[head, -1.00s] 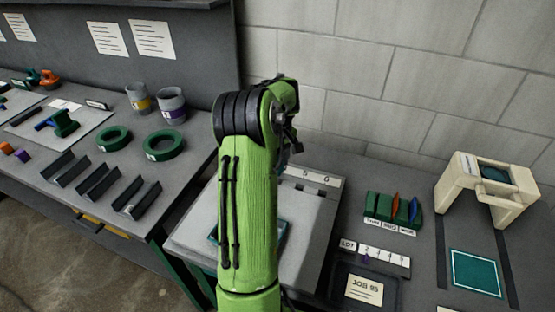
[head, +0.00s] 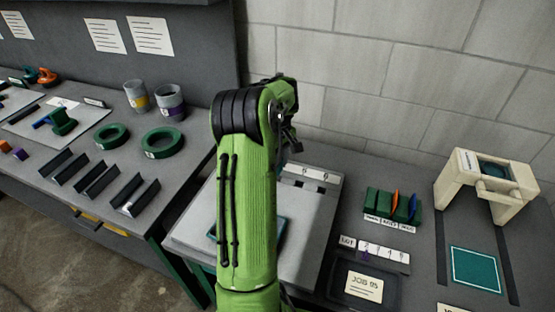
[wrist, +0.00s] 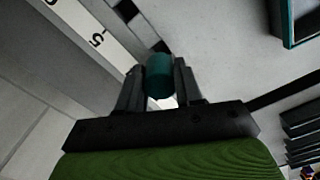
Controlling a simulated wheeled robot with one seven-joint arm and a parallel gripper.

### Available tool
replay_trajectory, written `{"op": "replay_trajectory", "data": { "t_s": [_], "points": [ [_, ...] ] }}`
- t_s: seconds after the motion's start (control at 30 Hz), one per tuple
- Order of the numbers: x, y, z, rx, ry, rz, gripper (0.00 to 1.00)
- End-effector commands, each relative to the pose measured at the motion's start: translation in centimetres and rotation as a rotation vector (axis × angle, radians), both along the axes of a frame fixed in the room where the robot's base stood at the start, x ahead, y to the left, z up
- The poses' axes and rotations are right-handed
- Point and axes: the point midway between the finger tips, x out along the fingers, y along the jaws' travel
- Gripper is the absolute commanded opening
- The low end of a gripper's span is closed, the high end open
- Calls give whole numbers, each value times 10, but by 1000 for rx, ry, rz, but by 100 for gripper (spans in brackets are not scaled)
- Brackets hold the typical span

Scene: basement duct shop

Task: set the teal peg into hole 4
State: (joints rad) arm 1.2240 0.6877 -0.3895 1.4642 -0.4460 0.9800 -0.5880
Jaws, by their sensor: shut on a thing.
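The teal peg (wrist: 159,76) is between the two fingers of my gripper (wrist: 160,88) in the wrist view. The fingers are shut on its sides and its rounded end faces the camera. A pale number strip (wrist: 100,42) with a 5 readable runs along the upper left of that view, with dark square openings beside it. The strip (head: 313,174) also shows beyond my arm in the head view, on a light grey board (head: 310,210). The label 4 and its hole cannot be made out on this board. My arm hides the gripper and peg in the head view.
A teal-edged tray (wrist: 289,30) lies on the board. Green rings (head: 162,142) and dark angle pieces lie on the left bench.

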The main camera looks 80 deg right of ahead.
Motion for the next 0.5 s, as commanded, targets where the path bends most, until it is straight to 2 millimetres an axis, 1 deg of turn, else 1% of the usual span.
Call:
{"op": "replay_trajectory", "data": {
  "t_s": [0.5],
  "points": [
    [0,0,-16,0,0,0,5]
  ]
}}
